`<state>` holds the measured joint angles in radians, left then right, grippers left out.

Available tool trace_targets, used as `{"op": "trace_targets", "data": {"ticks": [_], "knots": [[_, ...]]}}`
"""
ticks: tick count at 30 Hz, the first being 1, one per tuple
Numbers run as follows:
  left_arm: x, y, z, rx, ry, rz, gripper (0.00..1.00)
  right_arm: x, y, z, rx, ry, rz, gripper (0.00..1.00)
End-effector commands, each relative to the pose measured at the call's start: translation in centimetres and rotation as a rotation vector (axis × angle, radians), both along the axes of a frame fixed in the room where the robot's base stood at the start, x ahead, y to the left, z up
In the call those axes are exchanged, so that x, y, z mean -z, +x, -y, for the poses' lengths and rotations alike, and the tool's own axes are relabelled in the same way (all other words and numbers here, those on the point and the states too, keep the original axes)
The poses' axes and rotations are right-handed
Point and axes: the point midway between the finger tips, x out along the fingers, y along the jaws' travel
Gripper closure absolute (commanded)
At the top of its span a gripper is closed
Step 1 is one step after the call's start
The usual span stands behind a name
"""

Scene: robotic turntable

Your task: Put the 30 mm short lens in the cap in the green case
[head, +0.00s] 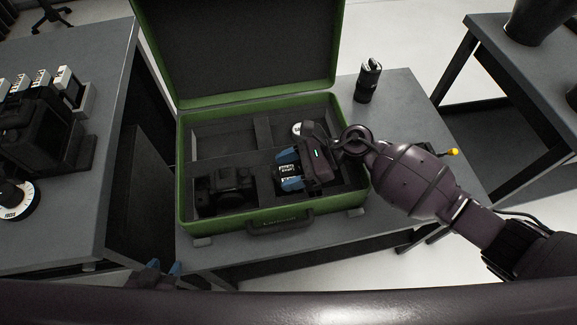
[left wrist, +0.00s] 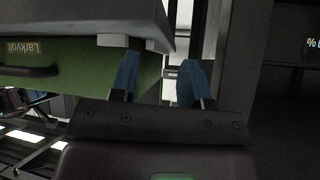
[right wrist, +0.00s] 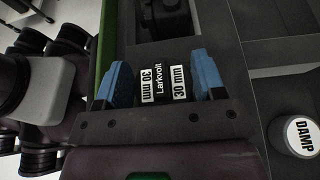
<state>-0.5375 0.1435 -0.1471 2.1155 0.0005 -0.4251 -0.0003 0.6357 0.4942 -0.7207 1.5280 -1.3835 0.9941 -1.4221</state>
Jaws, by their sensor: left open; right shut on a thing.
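The green case (head: 184,190) lies open on a grey table, lid up at the back, with dark compartments inside. My right gripper (head: 288,170) reaches into its right half from the right. It is shut on the short black lens (right wrist: 163,84), whose white labels read "30 mm" and "Larkvolt" in the right wrist view. Whether the lens rests on the compartment floor is unclear, and I cannot make out a cap under it. A black camera (head: 226,188) lies in the front left compartment. My left gripper (head: 165,270) is open and empty, low in front of the case.
A round container marked "DAMP" (right wrist: 301,138) sits in the case near the right gripper. A black cylinder (head: 368,80) stands on the table behind right. The left table (head: 85,100) holds dark equipment and small labelled boxes. The case's walls and dividers surround the right gripper closely.

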Motion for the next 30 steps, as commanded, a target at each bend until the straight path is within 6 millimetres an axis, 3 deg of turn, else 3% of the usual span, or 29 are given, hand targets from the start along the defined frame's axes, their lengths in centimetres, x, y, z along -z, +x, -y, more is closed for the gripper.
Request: {"op": "trace_targets", "data": {"ticks": [7, 8, 13, 28, 30], "knots": [[0.5, -0.3, -0.1, 0.002, 0.002, -0.010, 0.57, 0.5, 0.0, 0.0, 0.000, 0.001, 0.000, 0.86], [0.5, -0.3, -0.1, 0.003, 0.003, -0.010, 0.57, 0.5, 0.0, 0.0, 0.000, 0.001, 0.000, 0.35], [0.5, -0.3, -0.3, 0.008, 0.009, -0.010, 0.57, 0.4, 0.0, 0.0, 0.000, 0.001, 0.001, 0.09], [0.0, -0.1, -0.3, 0.009, 0.010, -0.003, 0.57, 0.5, 0.0, 0.0, 0.000, 0.000, 0.000, 0.07], [-0.9, 0.6, -0.3, 0.010, 0.010, 0.019, 0.57, 0.1, 0.3, 1.2, 0.003, -0.003, 0.002, 0.07]]}}
